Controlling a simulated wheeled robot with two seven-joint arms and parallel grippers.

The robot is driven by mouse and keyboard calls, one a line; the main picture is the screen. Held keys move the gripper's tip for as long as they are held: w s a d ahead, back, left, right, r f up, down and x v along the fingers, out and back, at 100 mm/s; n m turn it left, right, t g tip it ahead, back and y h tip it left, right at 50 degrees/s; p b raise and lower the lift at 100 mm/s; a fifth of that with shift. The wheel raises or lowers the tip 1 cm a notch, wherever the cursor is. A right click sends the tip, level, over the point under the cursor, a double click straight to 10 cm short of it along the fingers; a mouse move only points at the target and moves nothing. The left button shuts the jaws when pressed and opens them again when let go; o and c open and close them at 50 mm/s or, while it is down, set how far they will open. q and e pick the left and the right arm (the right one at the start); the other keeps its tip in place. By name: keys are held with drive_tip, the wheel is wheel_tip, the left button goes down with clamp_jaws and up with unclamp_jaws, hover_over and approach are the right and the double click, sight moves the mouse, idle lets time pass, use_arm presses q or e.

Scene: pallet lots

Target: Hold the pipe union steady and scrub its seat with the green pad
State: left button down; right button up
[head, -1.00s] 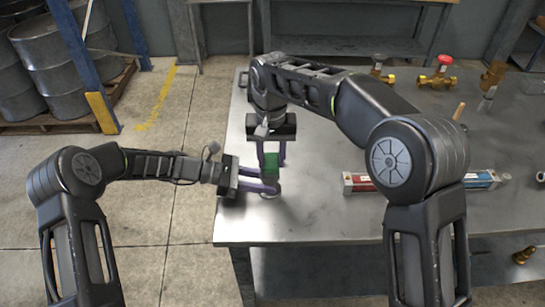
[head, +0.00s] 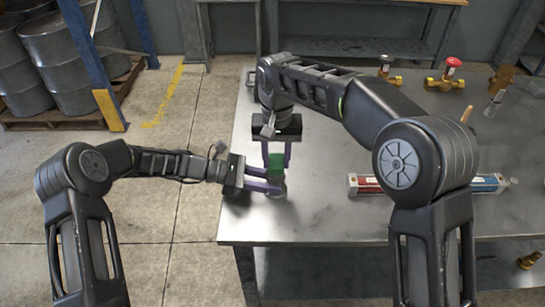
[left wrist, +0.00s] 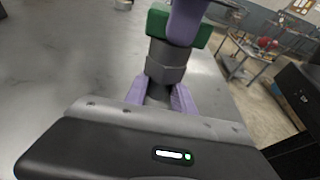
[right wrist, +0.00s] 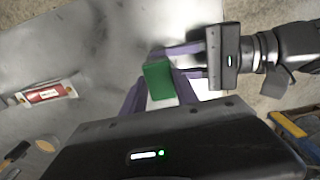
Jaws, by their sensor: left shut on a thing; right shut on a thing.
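The pipe union (left wrist: 165,62) is a grey metal fitting with hex faces, standing upright near the table's left edge. My left gripper (head: 274,188) is shut on it from the left, low down; its fingers also show in the left wrist view (left wrist: 160,95). The green pad (head: 276,166) sits at the top of the union, and it looks like a block in the right wrist view (right wrist: 158,80). My right gripper (head: 276,160) is shut on the pad from above. The union's seat is hidden under the pad.
The metal table (head: 330,220) is clear in front of the grippers. Drums (head: 50,65) stand on a pallet beyond the floor at left.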

drive_tip(key=shift+d, duration=0.35)
drive_tip(key=shift+a, duration=0.1)
drive_tip(key=shift+w+a, duration=0.1)
drive_tip(key=shift+a, duration=0.7)
drive_tip(key=shift+d, duration=0.15)
drive_tip(key=shift+d+f, duration=0.1)
drive_tip(key=shift+d, duration=0.7)
drive_tip(key=shift+a, duration=0.15)
drive_tip(key=shift+a, duration=0.8)
